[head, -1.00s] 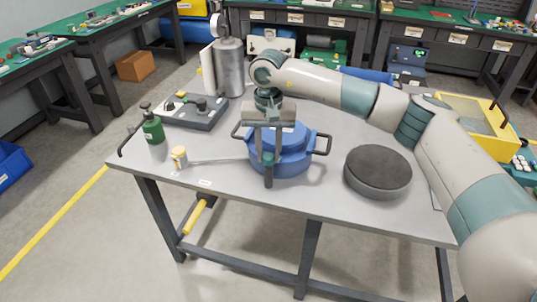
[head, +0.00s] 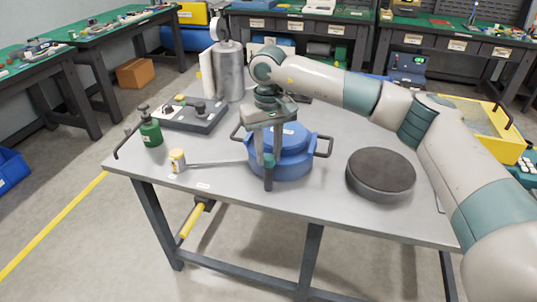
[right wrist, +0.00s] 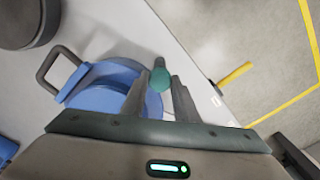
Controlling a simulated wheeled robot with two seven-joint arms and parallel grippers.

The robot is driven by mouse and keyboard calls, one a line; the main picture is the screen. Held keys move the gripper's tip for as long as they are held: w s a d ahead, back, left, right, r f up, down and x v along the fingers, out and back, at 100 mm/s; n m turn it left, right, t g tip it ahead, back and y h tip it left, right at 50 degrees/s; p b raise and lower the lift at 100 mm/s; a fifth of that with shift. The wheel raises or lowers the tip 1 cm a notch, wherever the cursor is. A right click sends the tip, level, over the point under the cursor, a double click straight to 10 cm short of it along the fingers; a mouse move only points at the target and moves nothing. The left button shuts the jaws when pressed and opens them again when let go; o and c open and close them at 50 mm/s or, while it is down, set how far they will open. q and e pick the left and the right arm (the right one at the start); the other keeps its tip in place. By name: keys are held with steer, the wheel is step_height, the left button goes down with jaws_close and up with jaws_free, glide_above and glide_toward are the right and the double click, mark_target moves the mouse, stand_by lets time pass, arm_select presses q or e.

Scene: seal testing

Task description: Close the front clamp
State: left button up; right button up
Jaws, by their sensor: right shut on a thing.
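The blue round vessel (head: 297,163) with a blue lid and dark side handles stands near the table's front edge. My right gripper (head: 268,162) comes down from above at its front side. Its fingers are shut on the teal end of the front clamp (right wrist: 159,78), which shows between them in the right wrist view. The fingers cover most of the clamp in the head view, so its exact angle is hard to tell. The vessel (right wrist: 110,88) is just left of the fingers in the right wrist view. My left gripper is not in view.
A black round disc (head: 381,172) lies right of the vessel. A green bottle (head: 151,132), a small yellow-white container (head: 177,160) and a grey control box (head: 192,115) stand on the left. A metal cylinder (head: 229,72) stands behind. The table's front edge is close to the gripper.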

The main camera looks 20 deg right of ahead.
steer(key=o, duration=1)
steer(key=shift+c, duration=0.2)
steer(key=shift+m, duration=0.3)
steer(key=m, duration=0.2)
steer(key=shift+m+b, duration=0.3)
steer(key=shift+b, duration=0.05)
steer(key=m, duration=0.3)
steer(key=m+b, duration=0.1)
steer(key=m, duration=0.1)
steer(key=shift+s+d, duration=0.1)
steer(key=shift+s, duration=0.15)
steer(key=shift+s+m, duration=0.1)
steer(key=shift+m, duration=0.4)
